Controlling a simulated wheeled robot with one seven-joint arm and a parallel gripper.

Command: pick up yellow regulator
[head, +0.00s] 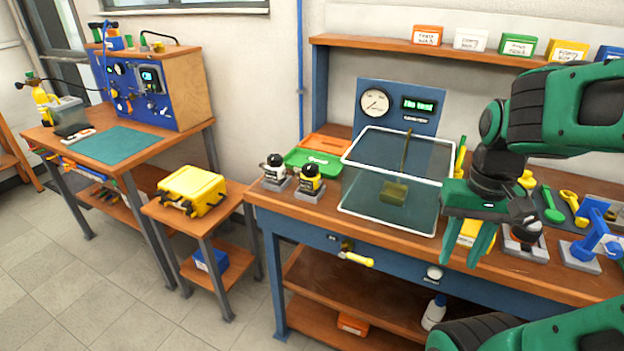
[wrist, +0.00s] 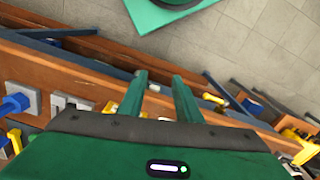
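The yellow regulator (head: 309,181) is yellow and black and sits on a grey stand at the left part of the workbench. A similar white and black regulator (head: 274,171) on its own grey stand is just left of it. My gripper (head: 461,258) is at the right, in front of the bench, well apart from the yellow regulator. Its two fingers are spread with nothing between them. In the wrist view the gripper (wrist: 159,78) also shows empty. I cannot clearly make out the yellow regulator there.
A clear, white-edged shield (head: 392,218) stands on the workbench (head: 330,222) between the regulators and my gripper. A green tray (head: 313,161) lies behind the regulators. A yellow case (head: 191,190) is on a small side table. Tools and a blue fixture (head: 597,240) occupy the bench's right side.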

